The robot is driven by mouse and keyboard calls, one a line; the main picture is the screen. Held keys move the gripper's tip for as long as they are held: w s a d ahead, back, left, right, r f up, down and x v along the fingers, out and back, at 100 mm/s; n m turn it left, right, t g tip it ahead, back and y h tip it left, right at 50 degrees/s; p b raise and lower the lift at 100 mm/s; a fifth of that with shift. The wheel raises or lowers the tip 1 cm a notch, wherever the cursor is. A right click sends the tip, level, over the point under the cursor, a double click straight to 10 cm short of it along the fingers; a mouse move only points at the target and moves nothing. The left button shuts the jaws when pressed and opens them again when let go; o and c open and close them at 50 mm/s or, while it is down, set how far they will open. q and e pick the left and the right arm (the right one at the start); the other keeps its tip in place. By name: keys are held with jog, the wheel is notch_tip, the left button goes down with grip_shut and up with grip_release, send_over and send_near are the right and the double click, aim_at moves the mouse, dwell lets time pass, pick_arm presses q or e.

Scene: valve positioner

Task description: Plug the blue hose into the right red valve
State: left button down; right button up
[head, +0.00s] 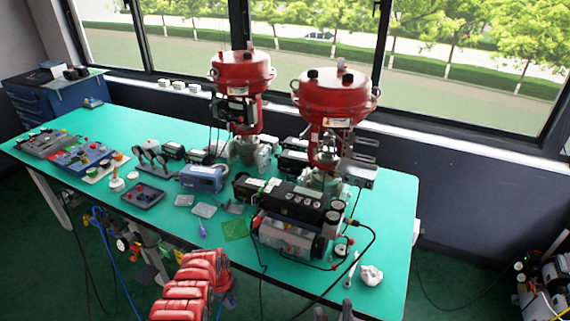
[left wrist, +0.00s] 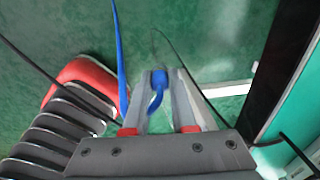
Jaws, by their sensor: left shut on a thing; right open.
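The right red valve (head: 335,97) stands on the bench, with its round red head on top and grey fittings below. Its hose inlet is too small to make out. My left gripper (left wrist: 160,78) is shut on the blue hose (left wrist: 157,92), whose short curved end shows between the fingers in the left wrist view. A blue length also runs up beside the left finger there. In the head view my left gripper (head: 226,292) is at the bottom, in front of the bench and well short of the valve. My right gripper (head: 333,311) shows as dark tips, apart, at the bottom edge.
The left red valve (head: 242,75) stands beside the right one. A black and grey device with gauges (head: 295,215) is in front of the right valve. Small parts and cables crowd the green bench (head: 385,245); its right end is mostly clear. Windows are behind.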

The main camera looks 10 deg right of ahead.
pick_arm(q)
jog(key=shift+d, duration=0.15)
jog(key=shift+s+d+r, duration=0.1)
jog(key=shift+d+r, duration=0.1)
jog(key=shift+d, duration=0.2)
jog(key=shift+a, duration=0.1)
jog(key=shift+w+d+r+n, duration=0.15)
jog(key=shift+w+d+n, duration=0.05)
jog(key=shift+w+n, duration=0.1)
jog(key=shift+w+d+r+n+t+h+p, duration=0.15)
jog(key=shift+d+r+t+h+p, duration=0.15)
jog(key=shift+d, duration=0.25)
jog(key=shift+d+r+n+t+h+p, duration=0.15)
jog(key=shift+d+r, duration=0.2)
jog(key=shift+d, duration=0.2)
